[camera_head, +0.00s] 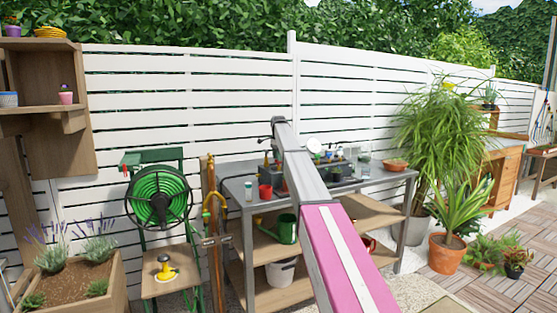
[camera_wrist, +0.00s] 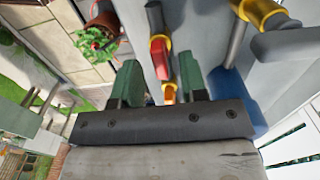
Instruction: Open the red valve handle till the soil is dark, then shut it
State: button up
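My gripper (camera_wrist: 163,78) shows in the wrist view with its two green fingers apart. A red piece (camera_wrist: 159,60) with a yellow collar lies just past and between the fingertips; it looks like the red valve handle, but I cannot be sure. An orange-red piece (camera_wrist: 170,93) shows between the fingers, and I cannot tell if it touches them. Brass-yellow fittings (camera_wrist: 259,12) are at the upper right. In the head view my arm hides the gripper and the middle of the workbench (camera_head: 392,181). I cannot make out the valve handle or the soil's shade there.
A red pot (camera_head: 265,191) and a small white-topped container (camera_head: 248,190) stand on the bench's left. A terracotta bowl (camera_head: 395,164) sits at its right end. A green watering can (camera_head: 286,228) is on the shelf below. A green hose reel (camera_head: 160,197) stands left of the bench.

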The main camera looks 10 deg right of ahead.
jog(key=shift+f, duration=0.5)
grip_shut()
